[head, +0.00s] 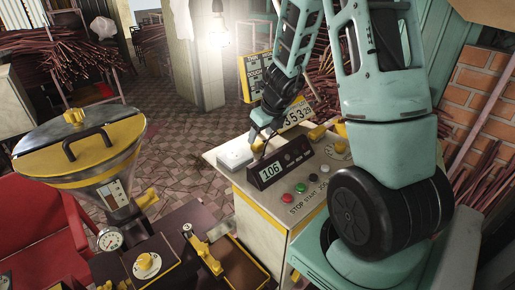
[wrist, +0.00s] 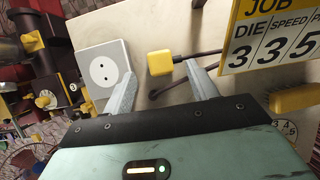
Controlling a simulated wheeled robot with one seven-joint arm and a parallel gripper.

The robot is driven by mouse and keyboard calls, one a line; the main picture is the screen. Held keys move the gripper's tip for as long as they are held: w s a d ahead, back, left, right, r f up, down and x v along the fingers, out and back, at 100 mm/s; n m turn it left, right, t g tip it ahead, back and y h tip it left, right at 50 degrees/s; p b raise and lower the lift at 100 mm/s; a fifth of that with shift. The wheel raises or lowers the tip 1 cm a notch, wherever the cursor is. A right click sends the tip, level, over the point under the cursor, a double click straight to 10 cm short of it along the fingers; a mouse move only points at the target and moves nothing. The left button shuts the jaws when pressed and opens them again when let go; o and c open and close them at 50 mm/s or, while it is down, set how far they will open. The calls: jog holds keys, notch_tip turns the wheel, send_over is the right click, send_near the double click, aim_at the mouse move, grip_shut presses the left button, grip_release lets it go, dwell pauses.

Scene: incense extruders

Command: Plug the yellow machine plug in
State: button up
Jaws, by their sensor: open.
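The yellow plug (wrist: 160,62) lies on the pale cabinet top, with a dark cable running off to the right in the wrist view. My gripper (wrist: 160,72) is open; its two grey fingers reach toward the plug, one to each side of it, and whether they touch it cannot be told. The grey-white socket (wrist: 103,73) with two round holes is just left of the plug, empty. In the head view the socket (head: 235,158) sits at the cabinet's far left corner, and my gripper (head: 262,130) is over the top beside it, with the plug (head: 257,146) small below.
The control cabinet (head: 250,205) carries a display reading 106 (head: 270,171) and several buttons close to the socket. A job sign (wrist: 275,40) stands right of the plug. A yellow-lidded hopper (head: 80,145) and brown machine parts stand at the left.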

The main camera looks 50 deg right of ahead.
aim_at(258, 142)
jog(key=b+x, duration=0.1)
jog(key=x, duration=0.3)
jog(key=shift+s, duration=0.1)
jog(key=c, duration=1.1)
jog(key=shift+r, duration=0.1)
notch_tip(258, 142, up, 10)
jog(key=p, duration=0.6)
jog(key=a, duration=0.6)
jog(key=w+a, duration=0.1)
jog(key=a, duration=0.2)
jog(key=shift+f+p, duration=0.3)
jog(key=shift+p, duration=0.1)
